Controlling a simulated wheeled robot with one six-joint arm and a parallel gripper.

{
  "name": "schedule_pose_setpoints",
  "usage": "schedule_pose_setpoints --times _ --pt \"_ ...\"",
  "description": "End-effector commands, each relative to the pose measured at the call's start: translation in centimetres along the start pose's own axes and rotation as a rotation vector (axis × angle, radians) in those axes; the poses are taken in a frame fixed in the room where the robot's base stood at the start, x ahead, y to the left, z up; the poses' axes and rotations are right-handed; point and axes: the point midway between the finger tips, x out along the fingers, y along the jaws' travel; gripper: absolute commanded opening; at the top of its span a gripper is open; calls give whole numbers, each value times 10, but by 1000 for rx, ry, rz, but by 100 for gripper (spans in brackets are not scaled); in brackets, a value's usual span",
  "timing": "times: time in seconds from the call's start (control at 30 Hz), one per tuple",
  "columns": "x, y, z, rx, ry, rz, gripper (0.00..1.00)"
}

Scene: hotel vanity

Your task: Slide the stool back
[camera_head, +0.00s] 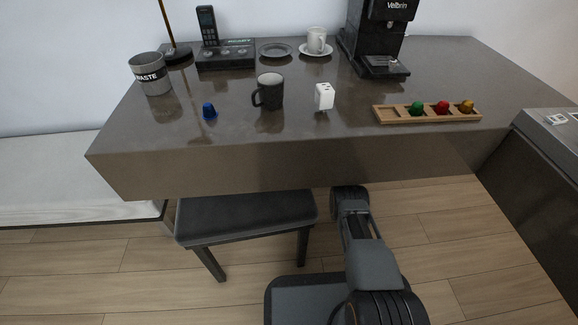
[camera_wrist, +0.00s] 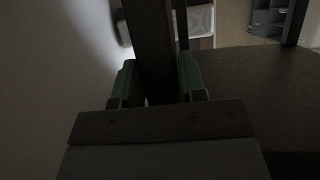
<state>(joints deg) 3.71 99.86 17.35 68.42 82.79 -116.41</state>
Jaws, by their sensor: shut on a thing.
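The stool (camera_head: 247,214) has a dark padded seat and dark legs. It stands on the wood floor, partly under the front of the grey-brown vanity top (camera_head: 225,165), which hides its back part. My arm reaches under the vanity to the right of the stool, and my gripper is hidden there in the head view. In the wrist view my gripper (camera_wrist: 158,78) has its two green-padded fingers on either side of a dark bar, part of the stool (camera_wrist: 151,40). It is shut on this bar, which looks like a leg.
On the vanity stand a paste cup (camera_head: 152,75), a dark mug (camera_head: 269,92), a blue capsule (camera_head: 209,110), a white block (camera_head: 324,96), a wooden capsule tray (camera_head: 393,114) and a coffee machine (camera_head: 372,40). A dark cabinet (camera_head: 535,160) stands right. Floor (camera_head: 450,215) is clear between.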

Motion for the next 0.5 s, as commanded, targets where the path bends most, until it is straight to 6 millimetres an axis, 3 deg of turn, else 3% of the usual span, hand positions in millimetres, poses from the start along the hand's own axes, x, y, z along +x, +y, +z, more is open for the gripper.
schedule_pose_setpoints --times 0.37,0.4,0.5 --pt "10 1 -8 -5 1 -2 0" --pt "11 1 -8 -5 1 -4 39" --pt "12 0 -8 -6 1 -7 49"
